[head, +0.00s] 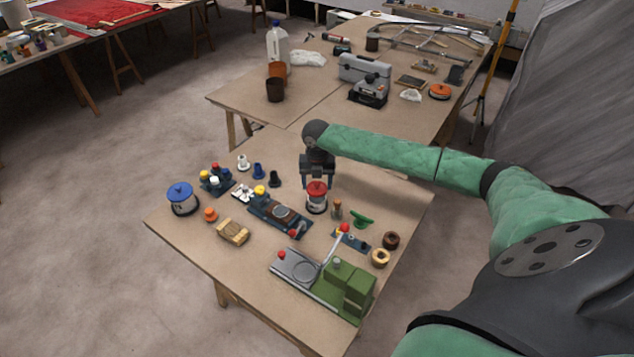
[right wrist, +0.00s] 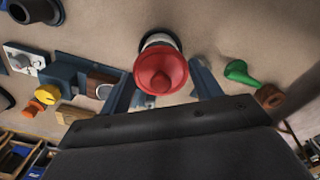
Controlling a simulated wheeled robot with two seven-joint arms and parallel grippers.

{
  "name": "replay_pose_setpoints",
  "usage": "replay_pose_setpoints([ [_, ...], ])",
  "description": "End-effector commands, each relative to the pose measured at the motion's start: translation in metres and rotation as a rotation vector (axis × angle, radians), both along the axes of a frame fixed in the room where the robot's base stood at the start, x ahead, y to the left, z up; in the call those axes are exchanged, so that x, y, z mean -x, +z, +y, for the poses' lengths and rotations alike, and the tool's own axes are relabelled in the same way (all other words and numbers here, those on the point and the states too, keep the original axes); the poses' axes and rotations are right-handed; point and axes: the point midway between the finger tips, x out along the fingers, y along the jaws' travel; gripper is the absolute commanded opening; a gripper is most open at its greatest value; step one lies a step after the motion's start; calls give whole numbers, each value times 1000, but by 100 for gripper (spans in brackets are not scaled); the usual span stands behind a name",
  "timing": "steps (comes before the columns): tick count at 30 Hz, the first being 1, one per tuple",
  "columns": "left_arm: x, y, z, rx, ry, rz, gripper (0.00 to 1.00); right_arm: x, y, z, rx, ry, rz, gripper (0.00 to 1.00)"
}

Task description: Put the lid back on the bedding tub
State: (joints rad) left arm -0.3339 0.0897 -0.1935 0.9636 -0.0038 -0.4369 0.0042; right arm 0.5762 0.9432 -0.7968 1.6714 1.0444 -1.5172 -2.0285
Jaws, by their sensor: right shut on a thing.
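The red lid (head: 317,188) has a raised knob and sits at or just above the mouth of a small pale tub (head: 316,206) near the table's back middle. My right gripper (head: 317,181) points down over it, shut on the red lid, with a finger on each side. In the right wrist view the lid (right wrist: 160,72) hides most of the tub, whose pale rim (right wrist: 157,40) shows behind it. I cannot tell whether the lid is fully seated. A second tub (head: 183,206) with a blue lid (head: 180,191) stands at the table's left. My left gripper is not in view.
Left of the red lid is a dark fixture (head: 279,213) with a yellow knob. A green-handled tool (head: 362,218) and a wooden-topped piece (head: 337,209) stand close right. A green press (head: 347,286) fills the front. Bare tabletop (head: 385,190) lies at the right.

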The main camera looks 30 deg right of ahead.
Motion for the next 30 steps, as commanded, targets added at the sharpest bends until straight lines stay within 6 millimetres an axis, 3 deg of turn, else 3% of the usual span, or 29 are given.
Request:
replay_pose_setpoints([
  [9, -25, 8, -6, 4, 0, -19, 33, 0, -19, 1, 0, 0, 0, 42],
  [23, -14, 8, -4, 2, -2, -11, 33, 0, -30, 1, -1, 0, 0, 42],
  [30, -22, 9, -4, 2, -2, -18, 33, 0, -30, 0, -1, 0, 1, 42],
])
